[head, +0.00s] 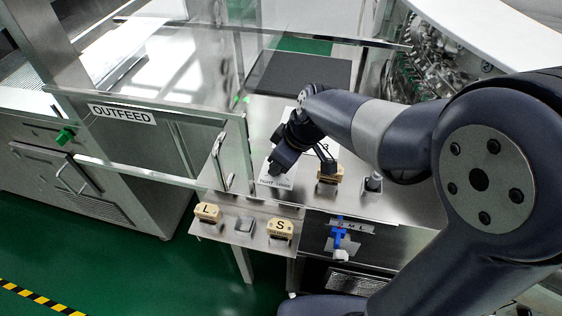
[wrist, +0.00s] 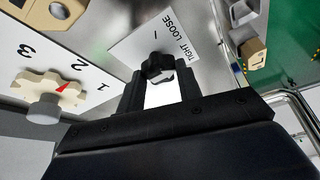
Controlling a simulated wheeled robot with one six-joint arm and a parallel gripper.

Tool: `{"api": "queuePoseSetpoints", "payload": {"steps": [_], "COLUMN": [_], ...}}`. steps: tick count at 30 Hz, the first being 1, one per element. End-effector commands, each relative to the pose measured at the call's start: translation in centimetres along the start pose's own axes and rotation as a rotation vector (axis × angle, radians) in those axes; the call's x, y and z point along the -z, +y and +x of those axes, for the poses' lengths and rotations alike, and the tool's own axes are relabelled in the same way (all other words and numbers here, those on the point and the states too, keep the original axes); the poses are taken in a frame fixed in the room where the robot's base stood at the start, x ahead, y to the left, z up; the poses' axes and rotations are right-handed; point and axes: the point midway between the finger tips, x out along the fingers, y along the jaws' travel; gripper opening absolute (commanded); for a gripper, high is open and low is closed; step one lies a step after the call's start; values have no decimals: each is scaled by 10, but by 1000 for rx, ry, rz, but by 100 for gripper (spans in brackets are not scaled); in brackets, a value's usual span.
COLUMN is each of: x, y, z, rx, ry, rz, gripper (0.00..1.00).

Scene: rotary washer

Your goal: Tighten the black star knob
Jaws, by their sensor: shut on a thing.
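The black star knob (wrist: 158,68) shows in the wrist view, between the fingertips of my gripper (wrist: 161,76), which is shut on it. The knob stands in front of a white label (wrist: 150,38) reading TIGHT and LOOSE with a short line mark. In the head view my gripper (head: 275,170) reaches down to the white plate (head: 268,181) on the steel deck. The knob is hidden behind the gripper there. The knob's exact angle against the label is hard to tell.
A beige dial (wrist: 45,88) with a red pointer and numbers 1 to 3 sits close beside my gripper. Blocks marked L (head: 208,212) and S (head: 281,230) stand on the front shelf. A clear OUTFEED door (head: 170,140) stands left. A blue part (head: 338,238) is in front.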

Motion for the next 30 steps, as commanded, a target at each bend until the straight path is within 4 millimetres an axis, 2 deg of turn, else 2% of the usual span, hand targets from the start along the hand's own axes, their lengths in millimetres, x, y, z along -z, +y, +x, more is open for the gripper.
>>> {"api": "queuePoseSetpoints", "payload": {"steps": [18,30], "x": [2,2], "y": [-4,-6], "z": [0,2], "rx": [-213,-317], "ry": [-1,-1], "rz": [506,760], "gripper": [11,11]}}
